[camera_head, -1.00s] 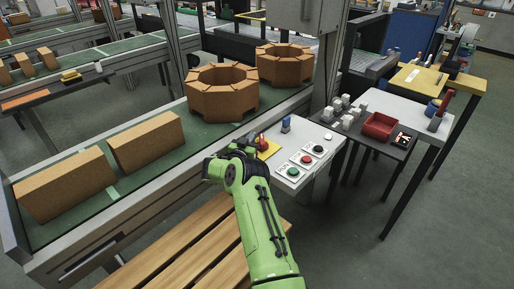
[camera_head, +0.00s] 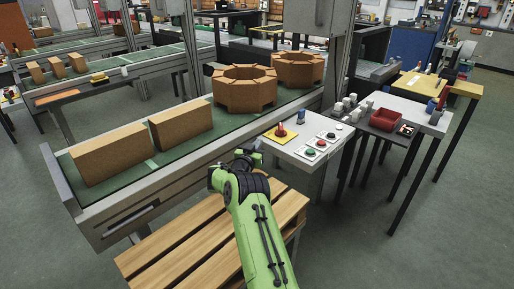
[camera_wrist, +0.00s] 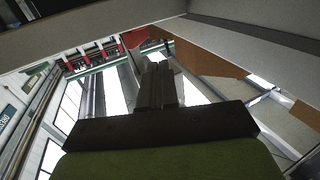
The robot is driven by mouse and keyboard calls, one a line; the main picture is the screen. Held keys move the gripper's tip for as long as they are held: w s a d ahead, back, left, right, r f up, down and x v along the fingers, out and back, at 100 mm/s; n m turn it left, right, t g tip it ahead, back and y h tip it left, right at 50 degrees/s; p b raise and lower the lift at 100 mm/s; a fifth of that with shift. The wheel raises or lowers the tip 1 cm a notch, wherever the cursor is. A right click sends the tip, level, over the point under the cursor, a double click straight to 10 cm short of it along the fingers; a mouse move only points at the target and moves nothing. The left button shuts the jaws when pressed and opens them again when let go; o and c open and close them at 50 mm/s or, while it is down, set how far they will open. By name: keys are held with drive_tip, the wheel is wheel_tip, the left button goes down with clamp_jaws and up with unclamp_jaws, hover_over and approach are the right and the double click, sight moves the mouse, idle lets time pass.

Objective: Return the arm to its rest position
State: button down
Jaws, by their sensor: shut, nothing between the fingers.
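My green arm reaches up from the bottom of the head view, over a slatted wooden pallet. Its dark wrist end is near the conveyor's front edge, left of the white button table (camera_head: 305,146). My gripper (camera_wrist: 158,68) shows in the wrist view with its fingers together and nothing between them. In the head view the fingers are mostly hidden behind the wrist. The gripper touches nothing that I can make out.
The wooden pallet (camera_head: 185,250) lies below my arm. A red tray (camera_head: 387,119) stands on a side table. Floor at right is clear.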

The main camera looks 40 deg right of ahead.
drive_tip(key=shift+d+f, duration=0.1)
drive_tip(key=shift+d, duration=0.05)
drive_tip(key=shift+w, duration=0.1)
drive_tip(key=a+r+n+t+y, duration=0.35)
drive_tip(key=a+r+y, duration=0.35)
drive_tip(key=a+r, duration=0.95)
drive_tip(key=s+a+r+n+g+y, duration=0.2)
drive_tip(key=s+a+n+y, duration=0.2)
drive_tip(key=s+a, duration=0.9)
drive_tip(key=s+a+f+n+g+y, duration=0.15)
drive_tip(key=s+a, duration=0.25)
drive_tip(key=s, duration=0.4)
drive_tip(key=s+a+f+n+g+y, duration=0.1)
drive_tip(key=s+a+f+n+y, duration=0.15)
drive_tip(key=s+a, duration=0.4)
drive_tip(key=s+a+f+n+g+y, duration=0.1)
drive_tip(key=s+a+f+n, duration=0.15)
drive_tip(key=s, duration=0.75)
wheel_tip(320, 180, up, 17)
drive_tip(key=m+p, duration=0.1)
drive_tip(key=p, duration=1.7)
drive_tip(key=shift+w+a, duration=0.2)
drive_tip(key=shift+w, duration=0.05)
